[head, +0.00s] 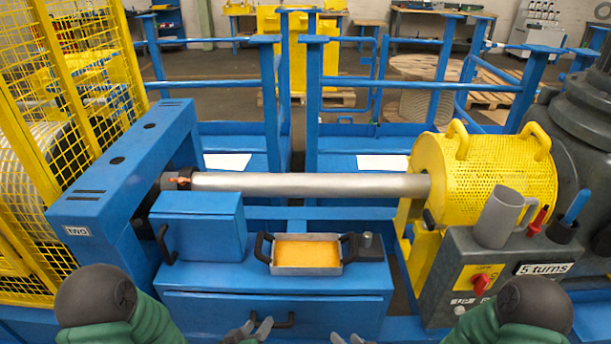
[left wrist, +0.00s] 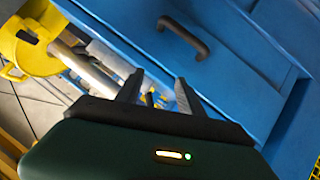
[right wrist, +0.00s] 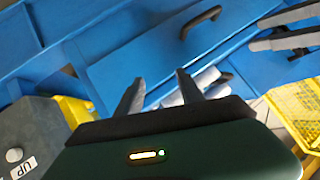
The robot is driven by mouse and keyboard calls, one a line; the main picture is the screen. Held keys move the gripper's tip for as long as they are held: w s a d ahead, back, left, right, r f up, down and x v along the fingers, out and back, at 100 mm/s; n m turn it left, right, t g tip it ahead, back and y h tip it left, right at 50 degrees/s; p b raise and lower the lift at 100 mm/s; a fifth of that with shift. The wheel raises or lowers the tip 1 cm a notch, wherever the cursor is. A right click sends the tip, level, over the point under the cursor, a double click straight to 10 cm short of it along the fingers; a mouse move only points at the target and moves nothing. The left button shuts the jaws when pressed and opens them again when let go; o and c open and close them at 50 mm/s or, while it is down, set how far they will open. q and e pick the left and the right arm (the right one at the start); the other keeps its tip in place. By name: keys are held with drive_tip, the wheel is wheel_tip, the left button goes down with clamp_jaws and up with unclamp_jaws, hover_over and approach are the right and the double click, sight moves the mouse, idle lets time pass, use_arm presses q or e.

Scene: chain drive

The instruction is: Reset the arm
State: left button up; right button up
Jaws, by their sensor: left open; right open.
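My left gripper (head: 250,331) is at the bottom edge of the head view, in front of the blue drawer cabinet (head: 230,308). Its two fingers are apart with nothing between them, as the left wrist view also shows (left wrist: 158,88). My right gripper (head: 348,340) is to its right at the same edge, mostly cut off by the frame. In the right wrist view its fingers (right wrist: 160,90) are spread and empty. Both grippers are apart from the cabinet's black handle (head: 268,321).
A tray (head: 307,254) with orange contents and black handles sits on the cabinet beside a blue box (head: 198,228). Behind runs a metal shaft (head: 310,185) to a yellow mesh guard (head: 500,165). A grey control box (head: 490,275) with a red switch, mug (head: 497,218) and tools stands right.

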use_arm(q)
drive_tip(key=s+a+r+m+g+y, duration=0.1)
drive_tip(key=s+a+r+g+y, duration=0.1)
drive_tip(key=s+a+r+g, duration=0.35)
drive_tip(key=s+a+r+m+g+y, duration=0.1)
drive_tip(key=s+a+r+g+y, duration=0.15)
drive_tip(key=s, duration=0.65)
use_arm(e)
drive_tip(key=s+d+r+n+g+h, duration=0.1)
drive_tip(key=s+d+r+g+h, duration=0.4)
drive_tip(key=s+d+r+g, duration=0.5)
use_arm(q)
drive_tip(key=w+a+r+p+v, duration=0.1)
drive_tip(key=w+p+v, duration=0.2)
drive_tip(key=p+v, duration=1)
drive_tip(key=shift+s+d+r+g+h+p, duration=0.15)
drive_tip(key=shift+d+r+g+h+p, duration=0.25)
drive_tip(key=shift+r+h, duration=0.1)
use_arm(e)
drive_tip(key=s+a+r+t, duration=0.1)
drive_tip(key=s+r+t, duration=0.1)
drive_tip(key=r, duration=1.3)
drive_tip(key=shift+s, duration=0.5)
drive_tip(key=shift+w, duration=0.1)
